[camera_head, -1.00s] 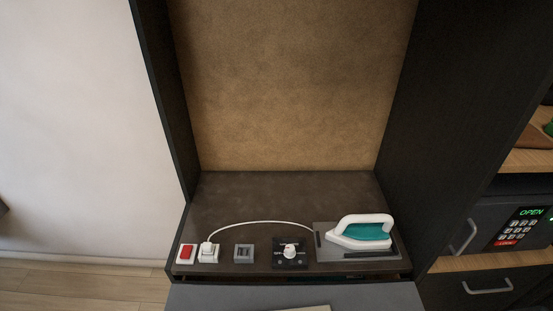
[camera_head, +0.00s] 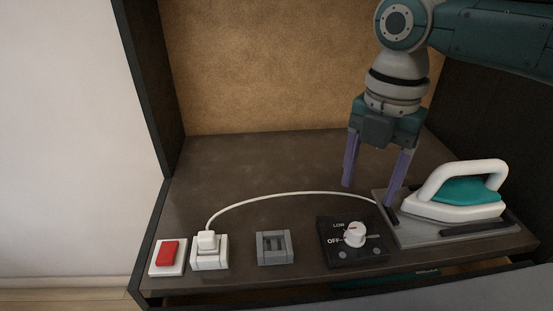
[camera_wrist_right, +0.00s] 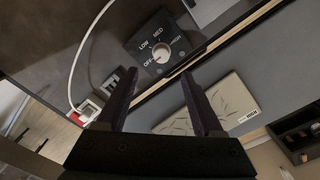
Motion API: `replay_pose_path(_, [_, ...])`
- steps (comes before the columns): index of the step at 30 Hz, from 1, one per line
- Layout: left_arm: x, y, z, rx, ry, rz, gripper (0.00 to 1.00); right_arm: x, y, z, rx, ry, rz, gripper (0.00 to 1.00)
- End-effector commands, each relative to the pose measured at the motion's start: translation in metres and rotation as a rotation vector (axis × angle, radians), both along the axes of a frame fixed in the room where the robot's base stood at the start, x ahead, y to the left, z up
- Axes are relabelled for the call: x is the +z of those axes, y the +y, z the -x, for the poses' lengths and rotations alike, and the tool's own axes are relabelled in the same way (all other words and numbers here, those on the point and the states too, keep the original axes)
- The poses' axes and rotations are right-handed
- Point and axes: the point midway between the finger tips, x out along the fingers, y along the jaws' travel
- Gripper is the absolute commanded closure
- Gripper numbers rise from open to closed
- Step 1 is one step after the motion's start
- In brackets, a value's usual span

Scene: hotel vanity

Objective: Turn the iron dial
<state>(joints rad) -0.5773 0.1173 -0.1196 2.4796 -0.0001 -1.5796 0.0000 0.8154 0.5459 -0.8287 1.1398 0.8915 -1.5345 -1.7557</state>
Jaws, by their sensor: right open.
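The iron dial (camera_head: 355,234) is a white round knob on a black panel (camera_head: 340,257) near the front edge of the dark counter. Its labels LOW and OFF show in the head view. In the right wrist view the dial (camera_wrist_right: 161,52) shows with LOW, MED, HIGH and OFF around it, and its red mark lies near the OFF side. My right gripper (camera_head: 367,194) is open and empty, with its purple fingers pointing down above the counter, behind the dial and apart from it. The teal and white iron (camera_head: 464,193) rests on its grey plate (camera_head: 425,231). My left gripper is not seen.
Left of the dial are a grey switch block (camera_head: 274,247), a white plug in a socket (camera_head: 209,252) and a red switch (camera_head: 168,255). A white cord (camera_head: 290,194) arcs behind them. Dark side walls flank the counter; its rear left area is clear.

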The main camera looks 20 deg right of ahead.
Motion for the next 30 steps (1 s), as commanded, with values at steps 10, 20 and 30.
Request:
replay_pose_path(10, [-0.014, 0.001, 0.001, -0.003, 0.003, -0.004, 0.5, -0.06, 0.0, 0.001, 0.0, 0.004, 0.0, 0.31])
replay_pose_path(20, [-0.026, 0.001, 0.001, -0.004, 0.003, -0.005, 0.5, -0.095, 0.0, 0.0, 0.001, 0.001, 0.001, 0.31])
replay_pose_path(30, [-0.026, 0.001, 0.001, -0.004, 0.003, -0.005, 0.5, -0.096, 0.0, 0.0, 0.001, 0.001, 0.001, 0.38])
